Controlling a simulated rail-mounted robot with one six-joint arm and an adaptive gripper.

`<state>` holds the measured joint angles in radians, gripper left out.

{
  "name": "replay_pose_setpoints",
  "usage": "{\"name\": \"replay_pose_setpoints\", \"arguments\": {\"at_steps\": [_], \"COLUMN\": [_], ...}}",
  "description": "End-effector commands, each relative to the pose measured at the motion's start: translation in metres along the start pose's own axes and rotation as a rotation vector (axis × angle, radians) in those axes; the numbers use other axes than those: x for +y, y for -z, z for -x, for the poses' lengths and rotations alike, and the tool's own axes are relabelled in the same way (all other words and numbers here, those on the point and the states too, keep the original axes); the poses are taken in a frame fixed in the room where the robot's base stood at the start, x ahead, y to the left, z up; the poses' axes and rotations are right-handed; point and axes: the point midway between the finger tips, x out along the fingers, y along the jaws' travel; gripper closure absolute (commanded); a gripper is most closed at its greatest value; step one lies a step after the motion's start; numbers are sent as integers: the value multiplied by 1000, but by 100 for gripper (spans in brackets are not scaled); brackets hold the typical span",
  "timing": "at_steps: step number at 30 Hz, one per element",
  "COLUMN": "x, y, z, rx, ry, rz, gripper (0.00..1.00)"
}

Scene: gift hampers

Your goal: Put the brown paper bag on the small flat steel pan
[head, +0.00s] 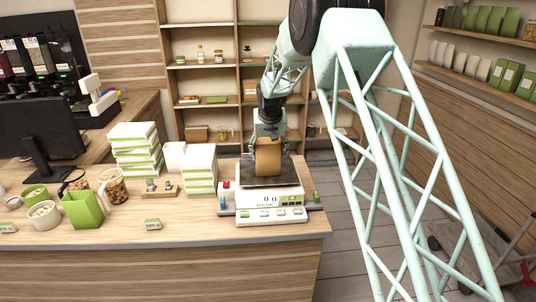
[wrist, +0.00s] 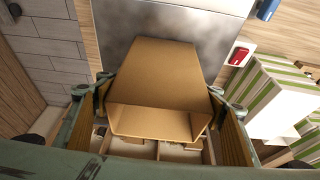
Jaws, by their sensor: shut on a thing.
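The brown paper bag (head: 268,158) is upright between the fingers of my gripper (head: 268,138), at the scale on the counter. In the wrist view the bag (wrist: 165,75) fills the space between the two fingers of my gripper (wrist: 160,110), which is shut on its sides. The flat steel pan (head: 290,172) is the dark plate on top of the white scale (head: 272,205). In the wrist view the pan (wrist: 110,45) shows behind and beside the bag. I cannot tell whether the bag's bottom touches the pan.
Stacked green-and-white boxes (head: 200,170) stand just left of the scale. Small weights (head: 160,187) on a wooden block, a jar of nuts (head: 112,187) and an open green bag (head: 82,208) lie further left. A red block (wrist: 240,56) lies close to the pan. The counter ends right of the scale.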

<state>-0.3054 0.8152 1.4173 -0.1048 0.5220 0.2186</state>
Motion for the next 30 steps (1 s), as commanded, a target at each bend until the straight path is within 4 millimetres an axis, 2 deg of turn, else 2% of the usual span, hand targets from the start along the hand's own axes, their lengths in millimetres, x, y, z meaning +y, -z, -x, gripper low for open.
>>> {"name": "replay_pose_setpoints", "arguments": {"at_steps": [11,12,16,30], "x": [0,0,0,0], "y": [-1,-1,-1,0], "z": [-3,-3,-2,0], "rx": [0,0,0,0], "ry": [0,0,0,0], "rz": [0,0,0,0], "gripper": [45,36,25,24]}}
